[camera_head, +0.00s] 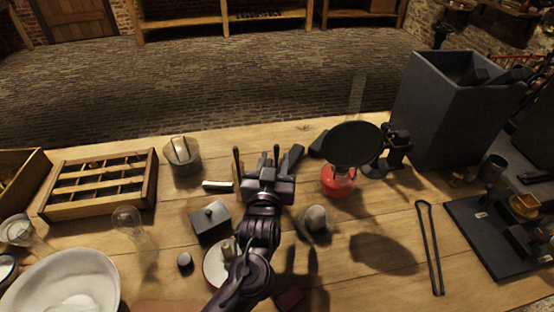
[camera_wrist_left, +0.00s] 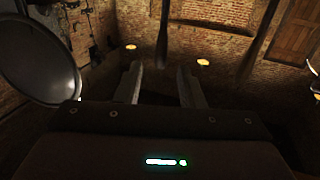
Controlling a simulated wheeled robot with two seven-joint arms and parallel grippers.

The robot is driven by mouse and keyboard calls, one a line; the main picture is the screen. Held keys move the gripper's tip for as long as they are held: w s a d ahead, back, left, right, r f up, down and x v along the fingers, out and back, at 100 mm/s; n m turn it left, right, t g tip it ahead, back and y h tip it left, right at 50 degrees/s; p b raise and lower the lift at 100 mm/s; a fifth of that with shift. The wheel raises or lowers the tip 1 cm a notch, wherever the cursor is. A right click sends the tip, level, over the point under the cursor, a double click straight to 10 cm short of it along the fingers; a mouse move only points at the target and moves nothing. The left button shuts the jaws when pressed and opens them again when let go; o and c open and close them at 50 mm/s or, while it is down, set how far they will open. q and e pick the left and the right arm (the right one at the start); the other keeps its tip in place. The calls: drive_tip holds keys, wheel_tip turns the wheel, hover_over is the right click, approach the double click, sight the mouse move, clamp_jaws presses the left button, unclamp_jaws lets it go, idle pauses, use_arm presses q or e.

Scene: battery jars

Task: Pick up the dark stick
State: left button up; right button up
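My left gripper (camera_head: 274,160) is over the middle of the table, its fingers pointing to the far side. In the left wrist view its two fingers (camera_wrist_left: 160,86) are apart, with nothing visibly held between them. A thin dark stick (camera_wrist_left: 163,36) stands beyond the fingertips, in line with the gap. A second dark stick (camera_wrist_left: 260,38) slants further right. In the head view a thin brown stick (camera_head: 236,166) is just left of the gripper; I cannot tell which of the two it is. My right gripper is not in view.
A black disc (camera_head: 352,143) and red flask (camera_head: 337,182) stand right of the gripper, a grey bin (camera_head: 440,110) behind. A dark lidded box (camera_head: 210,221) and grey rounded object (camera_head: 316,220) are near my arm. Black tongs (camera_head: 430,245) lie at right. A wooden rack (camera_head: 153,176) is left.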

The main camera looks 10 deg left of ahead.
sight(276, 151)
use_arm(q)
drive_tip(key=w, duration=0.3)
drive_tip(key=w+p, duration=0.1)
drive_tip(key=w, duration=0.1)
drive_tip(key=shift+a+f, duration=0.2)
drive_tip(key=shift+a, duration=0.05)
clamp_jaws()
